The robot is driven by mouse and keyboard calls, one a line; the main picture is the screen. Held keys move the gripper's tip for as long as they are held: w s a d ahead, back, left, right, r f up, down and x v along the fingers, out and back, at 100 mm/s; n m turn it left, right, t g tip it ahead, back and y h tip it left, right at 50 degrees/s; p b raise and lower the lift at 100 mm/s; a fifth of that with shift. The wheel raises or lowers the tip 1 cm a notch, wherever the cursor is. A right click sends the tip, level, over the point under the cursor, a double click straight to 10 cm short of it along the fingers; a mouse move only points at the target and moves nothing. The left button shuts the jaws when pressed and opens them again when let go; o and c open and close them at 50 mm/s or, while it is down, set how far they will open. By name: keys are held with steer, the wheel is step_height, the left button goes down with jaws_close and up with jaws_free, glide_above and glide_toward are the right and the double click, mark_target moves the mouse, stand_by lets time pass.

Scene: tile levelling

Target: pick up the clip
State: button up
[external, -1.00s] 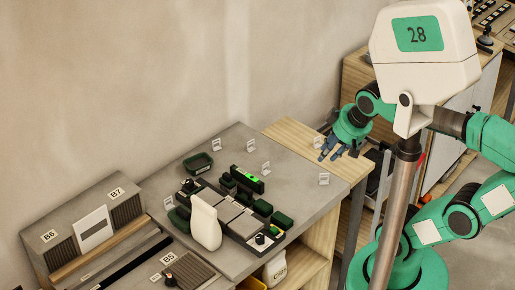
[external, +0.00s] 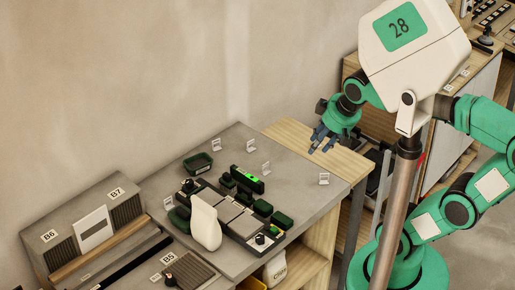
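Several small white clips stand on the worktop: one at the back left (external: 216,144), one near the middle (external: 251,144), one just in front of it (external: 265,168), one at the right (external: 324,179) and one at the left (external: 168,203). My gripper (external: 320,148) is over the light wooden strip at the right end of the worktop, pointing down. Its blue-grey fingers look spread apart, with nothing clearly seen between them. A further clip seen earlier close to the gripper does not show now; the gripper may hide it.
A tile set-up with grey tiles (external: 229,211), a green level (external: 247,179), a white bottle (external: 205,226) and a dark green tray (external: 198,164) occupy the middle. Ribbed blocks (external: 127,212) stand at the left. The back wall is close behind the worktop.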

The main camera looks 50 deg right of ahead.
steer(key=w+a+n+g+p, duration=0.1)
steer(key=w+a+n+p, duration=0.25)
steer(key=w, duration=1.15)
steer(key=w+a+n+g+p, duration=0.2)
steer(key=w+a+n, duration=0.25)
steer(key=w, duration=1.05)
steer(key=w+a+f+n+g+p, duration=0.1)
steer(key=w+a+f+n+p, duration=0.2)
steer(key=w+a+f, duration=0.3)
steer(key=w+a+f+n+g+p, duration=0.1)
steer(key=w+a+f+n, duration=0.4)
steer(key=w+f, duration=0.9)
step_height(320, 180, down, 7)
steer(key=shift+a+f+p, duration=0.1)
steer(key=shift+a+p, duration=0.5)
steer(key=shift+p, duration=0.3)
steer(key=shift+w+f+n, duration=0.1)
steer(key=shift+f+n, duration=0.05)
steer(key=shift+n, duration=0.15)
glide_above(170, 205)
steer(key=shift+a+f, duration=0.15)
steer(key=shift+f, duration=1.9)
steer(key=shift+a+f, duration=0.1)
steer(key=shift+f, duration=1.95)
steer(key=shift+f, duration=0.1)
steer(key=shift+d+f+p, duration=0.1)
steer(key=shift+f+p, duration=0.45)
steer(key=shift+f, duration=1.95)
